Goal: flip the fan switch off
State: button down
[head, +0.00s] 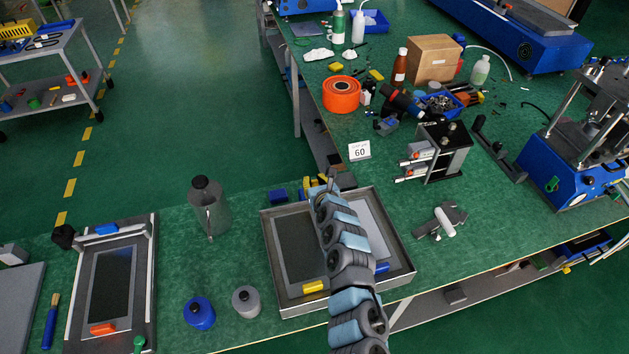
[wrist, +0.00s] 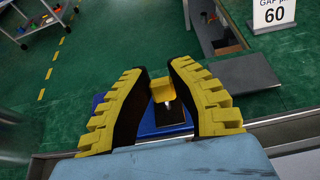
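A switch with a yellow paddle (wrist: 164,90) on a short metal stem stands on a black plate on a blue box (wrist: 160,128) in the wrist view. No label on it can be read, so I cannot confirm it is the fan switch. My gripper (wrist: 161,70) is open, its black fingers with yellow ridged backs on either side of the paddle. I cannot tell whether they touch it. In the head view my gripper (head: 320,186) is at the back edge of a metal tray, beside a blue box (head: 278,196), and the paddle is hard to make out.
The metal tray (head: 268,262) lies under my arm. A "60" sign (head: 359,150) stands behind right. The bench right of the tray has some clear room.

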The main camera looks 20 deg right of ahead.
aim_at(315, 183)
jog(key=shift+f, duration=0.15)
jog(key=shift+s+f+t+b, duration=0.2)
jog(key=shift+t+b, duration=0.2)
jog(key=shift+b, duration=0.6)
jog(key=shift+r+t+b, duration=0.25)
jog(key=shift+t+b, duration=0.15)
jog(key=shift+b, duration=0.15)
jog(key=shift+r, duration=0.1)
jog(key=c, duration=0.9)
grip_release()
jog(key=shift+r, duration=0.1)
jog(key=shift+r, duration=5)
